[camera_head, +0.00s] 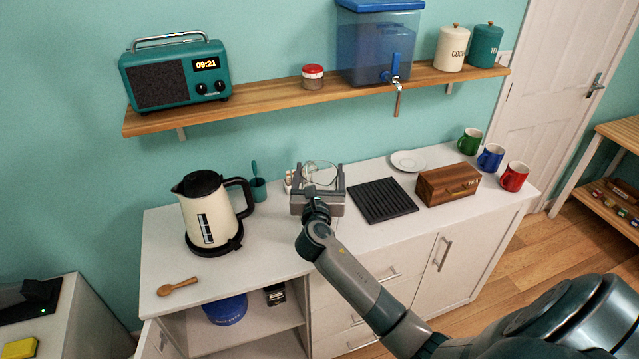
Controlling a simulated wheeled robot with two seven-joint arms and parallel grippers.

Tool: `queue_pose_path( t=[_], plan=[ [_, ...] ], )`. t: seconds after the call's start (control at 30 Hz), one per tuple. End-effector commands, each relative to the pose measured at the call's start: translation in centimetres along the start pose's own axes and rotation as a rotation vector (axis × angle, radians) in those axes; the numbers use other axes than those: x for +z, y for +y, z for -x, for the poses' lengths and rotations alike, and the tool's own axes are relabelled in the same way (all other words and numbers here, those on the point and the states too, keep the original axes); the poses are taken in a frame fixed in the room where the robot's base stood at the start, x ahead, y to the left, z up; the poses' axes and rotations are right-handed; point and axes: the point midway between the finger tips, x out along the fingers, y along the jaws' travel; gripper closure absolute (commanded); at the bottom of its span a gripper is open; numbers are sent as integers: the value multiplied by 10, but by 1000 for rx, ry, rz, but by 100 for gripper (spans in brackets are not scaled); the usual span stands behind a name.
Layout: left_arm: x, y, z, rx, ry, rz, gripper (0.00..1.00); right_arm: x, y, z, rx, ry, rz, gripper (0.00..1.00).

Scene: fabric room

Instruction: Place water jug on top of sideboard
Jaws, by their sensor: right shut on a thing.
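The white sideboard (270,241) stands along the wall, its top partly filled. My right gripper (318,186) is over the middle of its top, near the back. It is shut on a clear glass vessel that looks like the water jug (320,170). Only the jug's rounded upper part shows between and behind the fingers; its lower part is hidden, so I cannot tell whether it touches the top. My left gripper is out of view.
A kettle (205,213), a small dark cup (258,190) and a wooden spoon (178,286) are left of the gripper. A black rack (383,201), wooden box (447,185), saucer (408,161) and mugs (513,177) are right. The shelf (280,101) overhangs. A lower sideboard compartment is open.

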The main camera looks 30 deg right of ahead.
Motion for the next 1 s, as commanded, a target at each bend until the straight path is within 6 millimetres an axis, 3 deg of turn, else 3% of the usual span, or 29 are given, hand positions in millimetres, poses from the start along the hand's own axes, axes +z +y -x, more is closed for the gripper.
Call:
queue_pose_path(
  t=[0.33, 0.7, 1.0],
  plan=[
    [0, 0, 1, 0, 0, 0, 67, 1, 0, 0, 0, -4, -1, 84],
    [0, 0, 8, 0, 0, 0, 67, -34, 0, 0, 0, -2, 1, 84],
    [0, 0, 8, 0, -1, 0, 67, -38, 0, 0, 1, -4, -1, 84]
  ],
)
